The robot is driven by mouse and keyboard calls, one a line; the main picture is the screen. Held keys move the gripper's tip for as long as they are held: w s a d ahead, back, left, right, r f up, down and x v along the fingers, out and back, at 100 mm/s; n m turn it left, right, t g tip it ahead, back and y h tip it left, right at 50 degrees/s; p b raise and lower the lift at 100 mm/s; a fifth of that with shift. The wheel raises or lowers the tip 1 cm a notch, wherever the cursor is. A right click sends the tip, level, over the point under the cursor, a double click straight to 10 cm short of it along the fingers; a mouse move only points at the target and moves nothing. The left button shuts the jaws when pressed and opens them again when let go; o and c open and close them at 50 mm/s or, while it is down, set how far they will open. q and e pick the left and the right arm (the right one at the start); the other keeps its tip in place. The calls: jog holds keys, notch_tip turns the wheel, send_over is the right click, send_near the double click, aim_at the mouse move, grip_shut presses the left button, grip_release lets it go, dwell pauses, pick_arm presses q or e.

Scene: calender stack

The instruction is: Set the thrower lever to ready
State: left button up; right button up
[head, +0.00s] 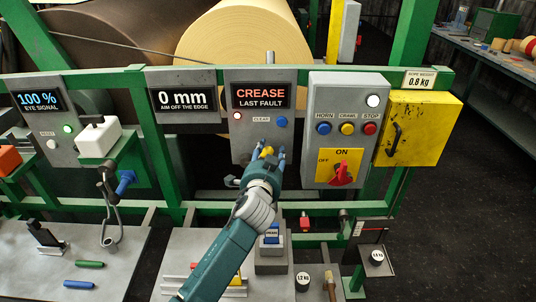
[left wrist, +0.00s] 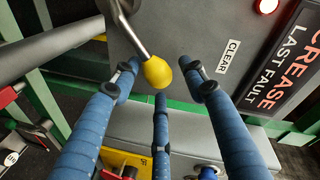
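The thrower lever is a metal rod with a yellow knob (left wrist: 158,72), set on the grey panel (head: 244,140) under the "CREASE LAST FAULT" display. In the head view the yellow knob (head: 267,151) shows among my fingertips. My left gripper (head: 270,154) is in front of this panel, below the "CLEAR" label. In the left wrist view its three blue fingers (left wrist: 160,80) are spread apart around the knob, with visible gaps to it. I see no firm contact. The lever's base is partly hidden by my gripper in the head view. My right gripper is not in view.
To the right is a control box (head: 346,130) with horn, crawl and stop buttons and a red switch (head: 342,172). A yellow box (head: 418,128) hangs beside it. A cream roll (head: 240,35) is behind.

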pick_arm(q)
jog(key=shift+f, duration=0.1)
jog(key=s+a+r, duration=0.1)
jog(key=s, duration=1.1)
jog(key=shift+a+r, duration=0.3)
jog(key=shift+r, duration=0.1)
jog(key=shift+f, duration=0.1)
